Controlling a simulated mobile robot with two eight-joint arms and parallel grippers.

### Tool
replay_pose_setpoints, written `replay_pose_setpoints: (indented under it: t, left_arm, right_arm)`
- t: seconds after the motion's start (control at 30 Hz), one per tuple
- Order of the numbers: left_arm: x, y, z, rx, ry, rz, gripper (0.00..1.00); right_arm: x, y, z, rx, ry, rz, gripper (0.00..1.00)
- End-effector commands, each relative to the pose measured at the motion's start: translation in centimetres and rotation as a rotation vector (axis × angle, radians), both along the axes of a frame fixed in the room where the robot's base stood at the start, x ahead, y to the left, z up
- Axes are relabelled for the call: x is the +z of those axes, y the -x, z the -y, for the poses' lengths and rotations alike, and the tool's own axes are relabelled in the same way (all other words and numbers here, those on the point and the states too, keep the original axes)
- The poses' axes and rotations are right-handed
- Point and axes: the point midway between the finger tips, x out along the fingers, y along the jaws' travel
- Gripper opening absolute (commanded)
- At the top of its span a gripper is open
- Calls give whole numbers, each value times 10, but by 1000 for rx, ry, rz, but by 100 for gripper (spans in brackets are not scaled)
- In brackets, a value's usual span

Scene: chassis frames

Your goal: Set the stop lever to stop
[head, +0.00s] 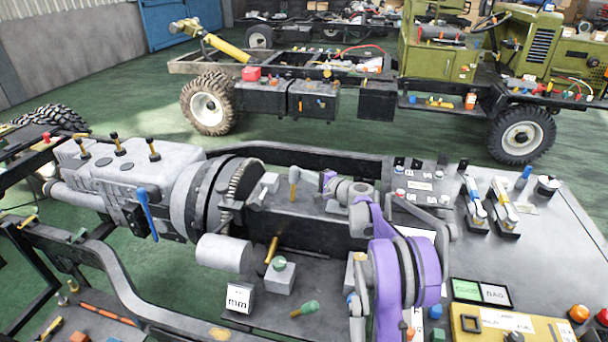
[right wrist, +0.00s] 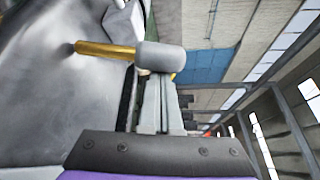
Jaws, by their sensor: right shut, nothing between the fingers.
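A short lever with a yellow stem and a grey knob (head: 294,176) stands nearly upright on the chassis, behind the bell housing. It is likely the stop lever, but I can read no stop mark by it. In the right wrist view its grey knob (right wrist: 160,57) lies across the ends of my fingers, with the yellow stem running left. My right gripper (head: 305,184) comes from the right and is shut and empty, close beside the lever. Whether it touches the knob I cannot tell. My left gripper is not in view.
A blue lever (head: 147,212) stands on the grey engine (head: 125,172). A yellow lever (head: 273,248) and a green-knobbed box (head: 280,276) are nearer. A grey bench (head: 545,245) with switches and buttons is at the right. A green truck (head: 440,62) stands behind.

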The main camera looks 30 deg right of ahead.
Motion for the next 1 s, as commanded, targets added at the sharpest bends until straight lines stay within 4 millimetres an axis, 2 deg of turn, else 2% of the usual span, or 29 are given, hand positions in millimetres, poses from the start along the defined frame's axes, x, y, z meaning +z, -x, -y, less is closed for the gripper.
replay_pose_setpoints:
  t: [0.27, 0.57, 1.0]
  left_arm:
    - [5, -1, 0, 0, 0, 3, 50]
    - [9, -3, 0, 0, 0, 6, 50]
    - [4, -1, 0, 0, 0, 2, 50]
  right_arm:
    - [5, 8, -11, 3, 98, 89, 0]
    - [8, 25, -30, 2, 298, 268, 0]
    - [3, 45, -51, 2, 303, 269, 0]
